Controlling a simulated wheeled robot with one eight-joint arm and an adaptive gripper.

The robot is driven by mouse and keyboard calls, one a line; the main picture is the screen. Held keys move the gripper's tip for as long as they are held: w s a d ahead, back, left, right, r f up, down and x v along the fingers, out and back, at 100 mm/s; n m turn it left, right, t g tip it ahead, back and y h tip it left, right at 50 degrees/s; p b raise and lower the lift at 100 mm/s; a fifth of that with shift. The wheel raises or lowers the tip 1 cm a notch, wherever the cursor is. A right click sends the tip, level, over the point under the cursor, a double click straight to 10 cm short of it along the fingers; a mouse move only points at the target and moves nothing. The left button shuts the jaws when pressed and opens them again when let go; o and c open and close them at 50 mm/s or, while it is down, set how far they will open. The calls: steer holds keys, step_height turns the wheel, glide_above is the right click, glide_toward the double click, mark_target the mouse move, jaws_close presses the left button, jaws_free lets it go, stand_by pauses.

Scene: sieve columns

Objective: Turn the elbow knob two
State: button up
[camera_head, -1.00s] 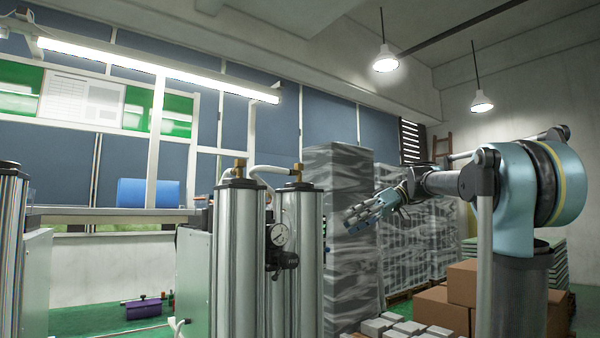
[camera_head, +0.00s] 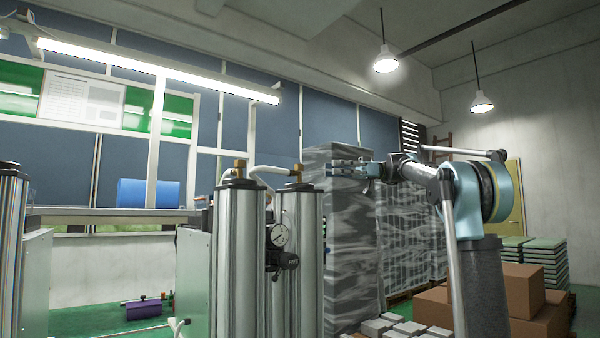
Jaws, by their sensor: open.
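Two shiny steel sieve columns stand in the middle of the view. The left column (camera_head: 238,250) has a brass elbow fitting (camera_head: 240,167) on its cap, with a pale hose leading off to the right. The right column (camera_head: 307,250) has a similar brass elbow fitting (camera_head: 297,169) with a hose coming in from the left. I cannot tell which fitting is elbow knob two. My gripper (camera_head: 338,171) is open and empty, pointing left. In the picture it is just right of the right fitting, at about its height, and apart from it.
A pressure gauge (camera_head: 279,236) sits between the columns. Wrapped pallet stacks (camera_head: 350,250) stand behind my gripper. Brown boxes (camera_head: 521,291) and light blocks (camera_head: 379,327) are lower right.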

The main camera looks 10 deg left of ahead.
mark_target(299, 167)
steer(key=x, duration=1.3)
steer(key=shift+a, duration=0.15)
